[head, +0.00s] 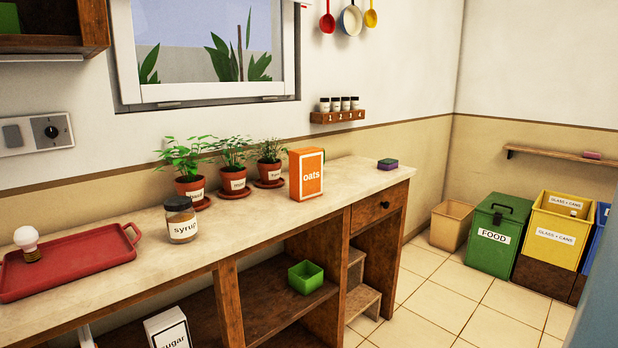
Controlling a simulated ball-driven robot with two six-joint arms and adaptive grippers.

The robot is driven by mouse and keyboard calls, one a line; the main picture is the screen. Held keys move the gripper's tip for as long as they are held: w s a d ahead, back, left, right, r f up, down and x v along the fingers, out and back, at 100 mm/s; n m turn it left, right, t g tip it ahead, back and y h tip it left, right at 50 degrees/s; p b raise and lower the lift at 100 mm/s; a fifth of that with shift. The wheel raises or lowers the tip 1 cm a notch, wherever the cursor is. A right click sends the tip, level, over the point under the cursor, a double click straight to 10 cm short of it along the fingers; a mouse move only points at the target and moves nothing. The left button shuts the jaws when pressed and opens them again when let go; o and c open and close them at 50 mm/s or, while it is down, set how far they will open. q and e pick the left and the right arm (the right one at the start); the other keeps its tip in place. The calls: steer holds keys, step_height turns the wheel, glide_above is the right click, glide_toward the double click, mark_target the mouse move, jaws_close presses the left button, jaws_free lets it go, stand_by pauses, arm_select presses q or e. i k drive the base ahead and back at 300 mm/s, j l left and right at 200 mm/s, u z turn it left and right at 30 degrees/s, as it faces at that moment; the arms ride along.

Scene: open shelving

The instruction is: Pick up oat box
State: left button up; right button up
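The oat box (307,174) is orange and white with the word "oats" on its front. It stands upright on the light countertop (262,222), right of several potted herbs. Nothing covers its front. Neither of my grippers shows in the head view.
A sponge (387,164) lies right of the box. A potted herb (269,164) stands close to the box's left. The counter in front of the box is clear.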

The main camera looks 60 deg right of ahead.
mark_target(306, 164)
steer(key=z, duration=1.7)
